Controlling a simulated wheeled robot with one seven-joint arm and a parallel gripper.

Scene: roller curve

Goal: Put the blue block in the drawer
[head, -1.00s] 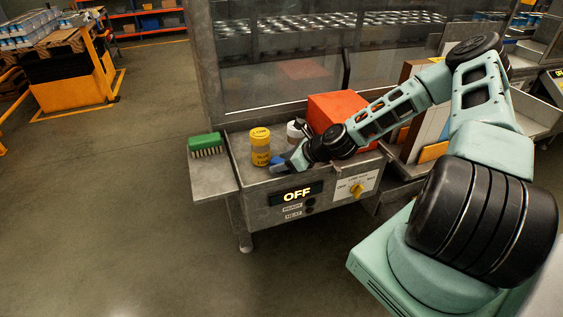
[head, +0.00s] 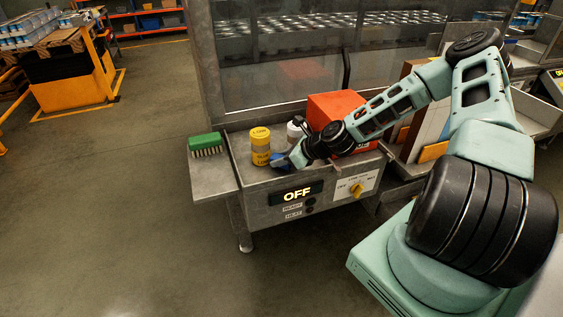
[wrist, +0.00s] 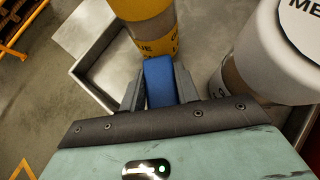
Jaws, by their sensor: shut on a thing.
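The blue block (wrist: 159,82) sits between the two fingers of my gripper (wrist: 160,90) in the wrist view. In the head view the blue block (head: 277,159) shows as a small blue patch at the tip of my gripper (head: 282,160), just right of the yellow can. My gripper is shut on it, over the metal worktop. How far the block is above the surface is hard to tell. I cannot make out an open drawer for certain in these views.
A yellow can (head: 260,147) stands close beside the block. A white-topped container (head: 295,131) and a red box (head: 336,108) stand behind my wrist. A green brush (head: 206,144) lies on the left shelf (head: 212,178).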

